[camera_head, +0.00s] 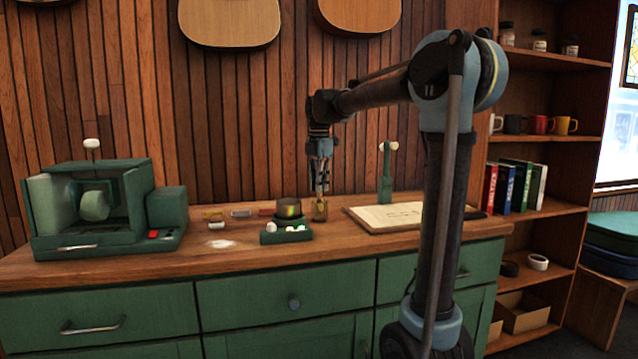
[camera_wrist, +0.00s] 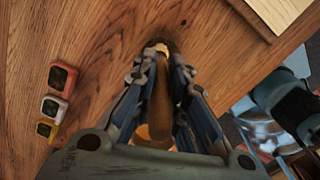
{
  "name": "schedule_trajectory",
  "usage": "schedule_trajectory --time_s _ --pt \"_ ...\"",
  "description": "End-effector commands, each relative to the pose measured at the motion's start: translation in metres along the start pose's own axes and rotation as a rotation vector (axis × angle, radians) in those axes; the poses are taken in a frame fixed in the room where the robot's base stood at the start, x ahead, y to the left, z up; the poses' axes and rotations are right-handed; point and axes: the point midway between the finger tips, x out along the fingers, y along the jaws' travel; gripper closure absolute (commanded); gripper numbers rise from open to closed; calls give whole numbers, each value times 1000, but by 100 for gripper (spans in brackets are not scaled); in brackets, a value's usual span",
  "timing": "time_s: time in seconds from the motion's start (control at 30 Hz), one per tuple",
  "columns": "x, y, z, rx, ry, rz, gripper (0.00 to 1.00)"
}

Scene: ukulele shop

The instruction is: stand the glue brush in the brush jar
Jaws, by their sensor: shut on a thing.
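My gripper (camera_head: 320,184) points straight down over the counter and is shut. In the wrist view, its fingers (camera_wrist: 166,78) close on the glue brush (camera_wrist: 162,100), a slim brown handle with a wider orange-brown part nearer the camera. Its pale far end shows just beyond the fingertips, against a dark patch on the wood.
A dark round pot (camera_head: 288,208) stands at a green tray (camera_head: 286,237) just left of my gripper. Several small coloured blocks (camera_head: 240,213) lie further left, beside a green machine (camera_head: 95,205). A pale board (camera_head: 385,217) and green stand (camera_head: 386,180) are to the right.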

Motion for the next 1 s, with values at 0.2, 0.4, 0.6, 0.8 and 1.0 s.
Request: schedule_trajectory --time_s 0.2,0.4,0.6,0.8,1.0 --pt "2 0 0 0 0 0 100" --pt "2 0 0 -1 0 0 76" --pt "2 0 0 -1 0 0 64" --pt "1 0 0 -1 0 0 64" --pt "-15 0 0 -1 0 0 64"
